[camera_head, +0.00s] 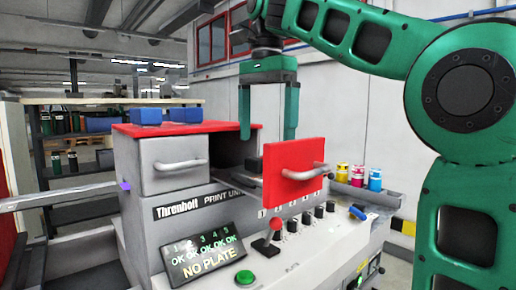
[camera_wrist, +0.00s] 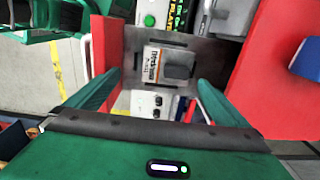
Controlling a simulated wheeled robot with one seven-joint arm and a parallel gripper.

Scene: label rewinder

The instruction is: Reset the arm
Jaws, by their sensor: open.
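My green gripper (camera_head: 268,138) hangs pointing down, open, above the print unit (camera_head: 190,210). Its two fingers are apart with nothing between them; they also show in the wrist view (camera_wrist: 160,82). Below it, a drawer with a red front (camera_head: 295,172) and white handle is pulled out. The wrist view looks down into this drawer, where a grey plate-like piece with a label (camera_wrist: 168,65) lies. Whether the fingertips reach below the drawer's rim cannot be told.
A closed grey drawer (camera_head: 172,165) is on the left under a red top (camera_head: 190,127) with blue blocks. The display (camera_head: 203,250) reads OK several times and NO PLATE. A red-knobbed lever (camera_head: 275,225), green button (camera_head: 245,277) and coloured bottles (camera_head: 358,174) are nearby. Above the unit is free room.

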